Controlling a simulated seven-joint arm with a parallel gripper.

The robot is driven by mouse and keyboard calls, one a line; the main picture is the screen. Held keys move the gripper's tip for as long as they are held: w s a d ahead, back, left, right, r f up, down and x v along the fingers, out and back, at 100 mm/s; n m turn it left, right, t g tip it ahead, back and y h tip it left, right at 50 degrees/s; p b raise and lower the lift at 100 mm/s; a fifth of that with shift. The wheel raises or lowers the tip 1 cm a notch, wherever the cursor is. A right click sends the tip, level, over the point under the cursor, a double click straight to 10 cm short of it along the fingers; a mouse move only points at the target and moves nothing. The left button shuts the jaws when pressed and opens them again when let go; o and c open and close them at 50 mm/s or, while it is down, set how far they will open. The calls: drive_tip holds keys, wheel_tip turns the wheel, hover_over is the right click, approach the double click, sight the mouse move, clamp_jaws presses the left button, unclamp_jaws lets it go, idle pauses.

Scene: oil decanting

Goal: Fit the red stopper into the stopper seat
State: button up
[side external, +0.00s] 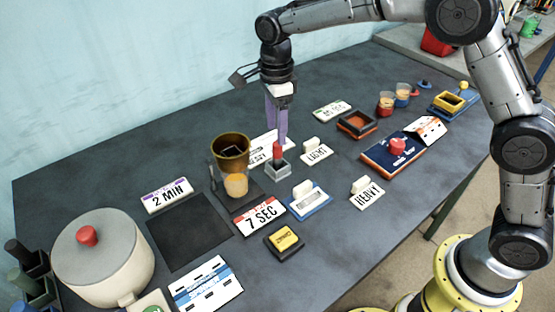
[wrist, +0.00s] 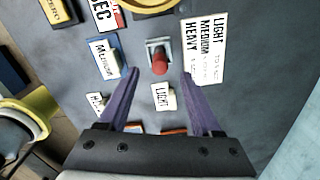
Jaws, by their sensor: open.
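The red stopper (side external: 277,151) stands upright at a small grey square block (side external: 279,172), which looks like the stopper seat. In the wrist view the stopper (wrist: 159,63) shows a rounded red top in front of the grey block (wrist: 153,45). I cannot tell how deep it sits. My gripper (side external: 277,136) points down with purple fingers right by the stopper. In the wrist view my gripper (wrist: 160,73) is open, with the stopper between the fingertip lines and a gap on both sides.
A brown pot (side external: 231,148) and a cup of amber liquid (side external: 236,185) stand left of the block. A LIGHT tag (side external: 317,152) is close on its right, a blue-based MEDIUM tag (side external: 308,200) in front. A blue board with a red knob (side external: 397,146) lies farther right.

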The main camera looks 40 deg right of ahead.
sight(277, 145)
drive_tip(key=shift+d+f, duration=0.15)
drive_tip(key=shift+f, duration=2.8)
drive_tip(key=shift+c, duration=0.3)
clamp_jaws()
drive_tip(key=shift+r, duration=0.1)
